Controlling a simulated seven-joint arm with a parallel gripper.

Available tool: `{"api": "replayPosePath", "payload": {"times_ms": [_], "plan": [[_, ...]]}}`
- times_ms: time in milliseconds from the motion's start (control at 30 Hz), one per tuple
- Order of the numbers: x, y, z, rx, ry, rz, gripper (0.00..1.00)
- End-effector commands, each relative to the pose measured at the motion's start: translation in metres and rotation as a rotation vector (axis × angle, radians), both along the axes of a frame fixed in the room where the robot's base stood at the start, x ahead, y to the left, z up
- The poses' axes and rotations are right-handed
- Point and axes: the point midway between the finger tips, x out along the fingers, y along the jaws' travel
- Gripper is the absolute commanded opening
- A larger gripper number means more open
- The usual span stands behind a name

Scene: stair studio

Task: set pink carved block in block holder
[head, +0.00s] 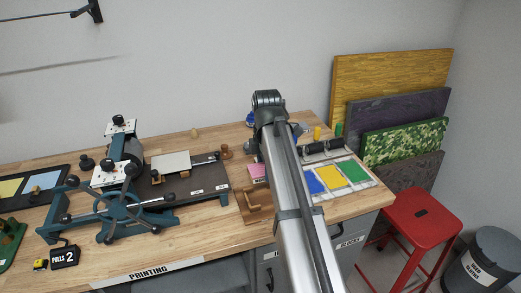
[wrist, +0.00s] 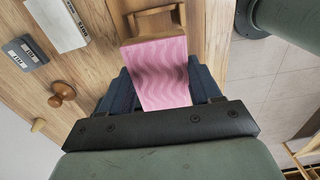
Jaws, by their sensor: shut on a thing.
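The pink carved block (wrist: 163,75) has a wavy grooved face and a wooden edge. My gripper (wrist: 162,88) is shut on it, with a dark finger on each side in the wrist view. In the head view the pink block (head: 258,170) shows just left of my arm, which hides my fingers. A brown wooden piece (head: 254,207), which looks like the block holder, lies on the bench near the front edge. Wood, probably the same piece (wrist: 214,40), shows beyond the block in the wrist view. I cannot tell whether the block touches it.
A printing press (head: 125,185) stands to the left on the wooden bench (head: 205,238). A brown knob (head: 225,152) stands behind. A tray of blue, yellow and green ink (head: 331,178) and black rollers (head: 322,148) are to the right. A red stool (head: 420,215) stands beyond the bench.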

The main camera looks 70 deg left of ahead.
Motion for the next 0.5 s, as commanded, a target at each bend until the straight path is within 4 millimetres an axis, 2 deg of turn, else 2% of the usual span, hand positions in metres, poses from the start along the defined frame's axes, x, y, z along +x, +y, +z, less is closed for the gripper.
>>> {"api": "replayPosePath", "payload": {"times_ms": [33, 500], "plan": [[-0.001, -0.007, -0.002, 0.003, -0.001, 0.001, 0.31], [-0.001, -0.004, -0.014, 0.012, -0.002, 0.009, 0.31]]}}
